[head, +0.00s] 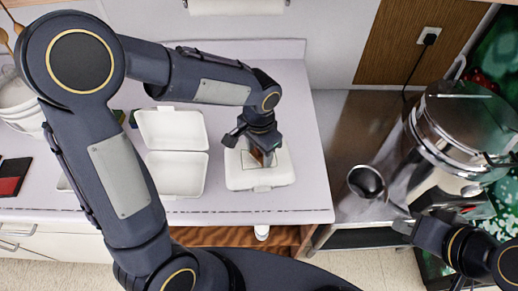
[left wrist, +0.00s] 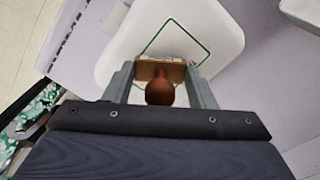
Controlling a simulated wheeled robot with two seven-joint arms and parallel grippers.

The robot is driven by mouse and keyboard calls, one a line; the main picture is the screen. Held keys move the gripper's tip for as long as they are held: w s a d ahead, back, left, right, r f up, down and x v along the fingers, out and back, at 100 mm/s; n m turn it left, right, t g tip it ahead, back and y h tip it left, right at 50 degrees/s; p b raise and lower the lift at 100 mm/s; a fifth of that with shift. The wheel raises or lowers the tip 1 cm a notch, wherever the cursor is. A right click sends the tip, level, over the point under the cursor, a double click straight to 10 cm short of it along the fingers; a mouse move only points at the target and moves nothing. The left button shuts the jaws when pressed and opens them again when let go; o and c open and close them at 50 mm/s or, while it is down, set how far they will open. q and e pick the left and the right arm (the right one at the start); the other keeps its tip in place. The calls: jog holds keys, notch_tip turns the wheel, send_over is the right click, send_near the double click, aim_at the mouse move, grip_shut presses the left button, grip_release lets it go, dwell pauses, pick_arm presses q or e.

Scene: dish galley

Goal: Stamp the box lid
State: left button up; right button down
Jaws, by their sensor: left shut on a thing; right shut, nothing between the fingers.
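A closed white box with a pale lid (head: 255,181) stands on the counter. In the left wrist view the lid (left wrist: 218,38) carries a green square outline. My left gripper (head: 254,142) is shut on a wooden stamp (head: 262,157), over the lid. In the left wrist view the stamp (left wrist: 160,92) shows a round brown knob and a rectangular base between the fingers (left wrist: 162,88), over the outlined square. I cannot tell whether its underside touches the lid; the underside is hidden. My right gripper (head: 405,224) is shut and empty at the lower right, away from the box.
An open white box (head: 175,150) stands left of the closed one. A black and red pad (head: 12,178) lies at the far left. A dark cup (head: 367,183) and a large metal urn (head: 462,130) stand right. The counter's right strip is clear.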

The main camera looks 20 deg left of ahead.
pick_arm(q)
jog(key=shift+f+b, duration=0.55)
dwell(1.5)
jog(key=shift+r+p, duration=1.95)
jog(key=shift+r, duration=0.55)
jog(key=shift+r+p, duration=0.6)
jog(key=shift+r, duration=0.45)
jog(key=shift+s+f, duration=0.1)
